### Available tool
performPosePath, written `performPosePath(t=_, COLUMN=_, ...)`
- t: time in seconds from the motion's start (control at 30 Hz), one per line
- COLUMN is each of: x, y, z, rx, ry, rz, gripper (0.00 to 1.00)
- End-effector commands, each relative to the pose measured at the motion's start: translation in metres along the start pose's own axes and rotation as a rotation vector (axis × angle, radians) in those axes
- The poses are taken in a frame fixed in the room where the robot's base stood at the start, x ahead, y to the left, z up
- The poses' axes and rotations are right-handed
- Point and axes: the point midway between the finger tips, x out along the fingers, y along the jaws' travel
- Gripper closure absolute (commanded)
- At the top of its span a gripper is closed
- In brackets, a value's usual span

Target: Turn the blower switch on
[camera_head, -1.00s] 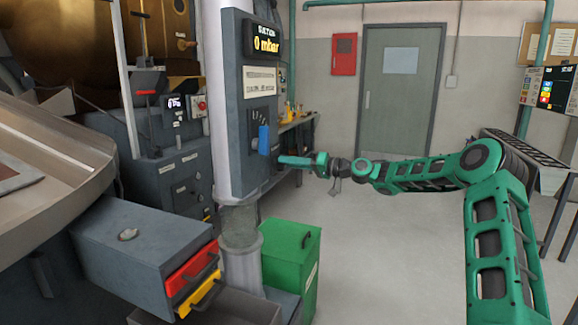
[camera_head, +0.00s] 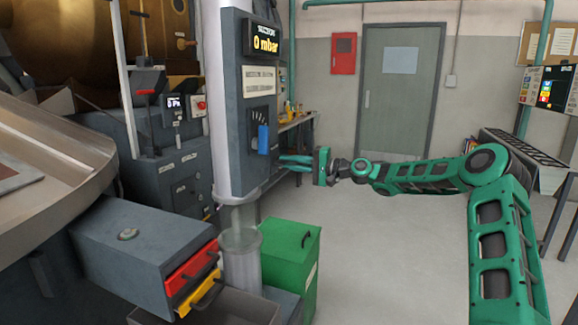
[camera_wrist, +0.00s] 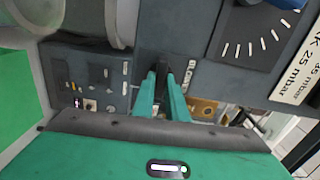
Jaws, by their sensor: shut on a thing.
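The dark grey blower panel (camera_head: 254,98) hangs on the pale column, left of my arm in the head view. My gripper (camera_head: 283,162) is at the panel's lower right edge. In the wrist view its green fingers are close together on a small dark piece, likely the blower switch (camera_wrist: 163,67). The fingers hide part of it, and I cannot tell its on or off position.
A blue handle (camera_head: 263,139) stands out from the panel above my fingers. A green bin (camera_head: 291,262) stands below, beside a grey box with red and yellow drawers (camera_head: 192,278). The floor toward the grey door (camera_head: 398,92) is clear.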

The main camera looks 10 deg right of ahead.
Motion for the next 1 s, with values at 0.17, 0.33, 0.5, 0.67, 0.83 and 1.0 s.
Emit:
performPosePath(t=0.17, x=-0.0015, y=0.0027, z=-0.0043, rx=0.053, ry=0.01, rz=0.004, gripper=1.0)
performPosePath(t=0.33, x=-0.0017, y=0.0032, z=-0.0045, rx=0.073, ry=0.011, rz=0.004, gripper=1.0)
performPosePath(t=0.5, x=-0.0018, y=0.0036, z=-0.0047, rx=0.077, ry=0.011, rz=0.005, gripper=1.0)
performPosePath(t=0.67, x=-0.0018, y=0.0038, z=-0.0048, rx=0.076, ry=0.012, rz=0.005, gripper=1.0)
performPosePath(t=0.83, x=-0.0016, y=0.0032, z=-0.0038, rx=0.076, ry=0.009, rz=0.004, gripper=0.69)
performPosePath(t=1.0, x=-0.0009, y=0.0022, z=-0.0022, rx=0.074, ry=0.006, rz=0.003, gripper=0.69)
